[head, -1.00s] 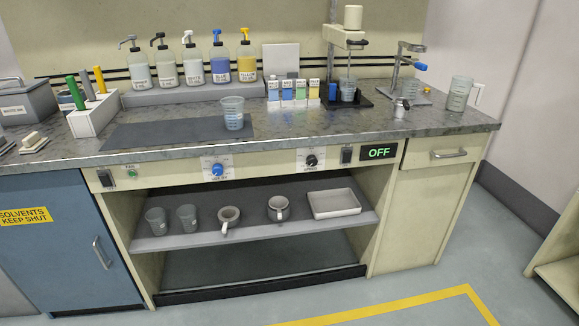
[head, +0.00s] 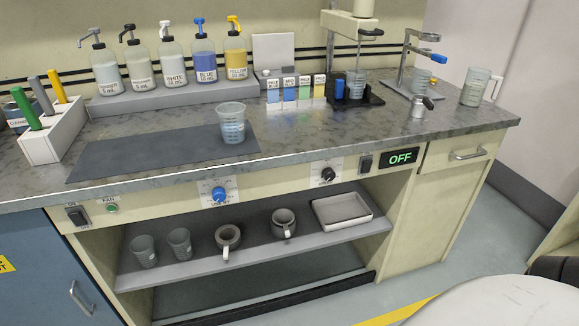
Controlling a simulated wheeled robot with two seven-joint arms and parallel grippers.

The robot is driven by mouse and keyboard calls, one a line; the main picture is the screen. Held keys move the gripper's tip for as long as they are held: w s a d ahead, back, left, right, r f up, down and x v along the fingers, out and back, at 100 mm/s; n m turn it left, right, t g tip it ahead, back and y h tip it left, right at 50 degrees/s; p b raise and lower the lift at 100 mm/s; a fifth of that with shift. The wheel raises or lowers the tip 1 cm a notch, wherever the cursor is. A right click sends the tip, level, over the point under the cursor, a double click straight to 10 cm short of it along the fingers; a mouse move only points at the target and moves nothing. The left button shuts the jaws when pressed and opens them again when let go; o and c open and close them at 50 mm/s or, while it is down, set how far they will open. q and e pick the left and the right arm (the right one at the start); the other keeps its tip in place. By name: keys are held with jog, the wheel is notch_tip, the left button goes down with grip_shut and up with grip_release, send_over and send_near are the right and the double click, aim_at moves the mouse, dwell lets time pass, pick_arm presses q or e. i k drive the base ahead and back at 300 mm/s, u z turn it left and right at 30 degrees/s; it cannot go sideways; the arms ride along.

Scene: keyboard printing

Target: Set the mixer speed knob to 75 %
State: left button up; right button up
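The bench front panel carries a black knob (head: 328,174) on a white dial plate, left of a black rocker switch (head: 366,163) and a display (head: 400,158) reading OFF in green. A blue knob (head: 219,194) sits on another white plate further left. The dial markings are too small to read surely. The mixer (head: 352,30) stands at the back right, with its shaft down into a beaker (head: 355,82). Neither gripper shows. A pale rounded part of my own body shows at the bottom right.
Pump bottles (head: 174,65) line the back. The open shelf (head: 190,269) below the panel holds cups, mugs and a tray (head: 341,209). The floor before the cabinet is clear at right.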

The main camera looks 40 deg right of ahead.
aim_at(328, 174)
jog(key=z, duration=0.55)
jog(key=i, duration=0.9)
jog(key=z, duration=0.95)
